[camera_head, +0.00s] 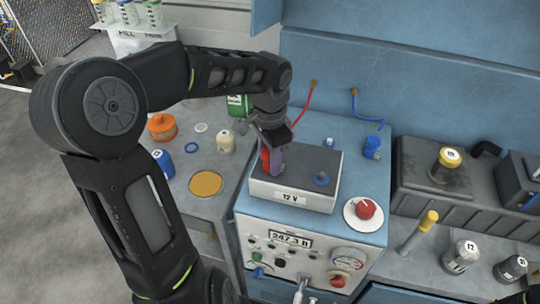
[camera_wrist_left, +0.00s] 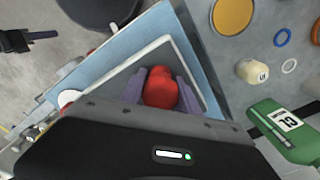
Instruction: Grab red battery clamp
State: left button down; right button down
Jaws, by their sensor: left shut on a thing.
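The red battery clamp (camera_head: 265,161) stands on the left side of the grey battery box marked 12 V (camera_head: 290,196). My left gripper (camera_head: 274,155) comes down over it, its purple fingers shut on the clamp. In the left wrist view the red clamp (camera_wrist_left: 160,88) sits between the two purple fingers of my left gripper (camera_wrist_left: 160,90). The clamp's lower part and its contact with the box are hidden. A dark gripper-like part, probably my right gripper (camera_wrist_left: 38,37), shows at the wrist view's upper left; its jaw state is unclear.
The box rests on a blue cabinet (camera_head: 355,145). A blue clamp (camera_head: 372,147) with a blue cable is behind it, and a red knob (camera_head: 365,209) on the right. Left are a green bottle (camera_head: 237,106), orange disc (camera_head: 205,184) and white jar (camera_head: 226,141).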

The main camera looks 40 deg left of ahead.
pick_arm(q)
jog(key=shift+r, duration=0.1)
notch_tip(320, 180, up, 10)
jog(key=shift+f+b, duration=0.1)
jog(key=shift+b, duration=0.4)
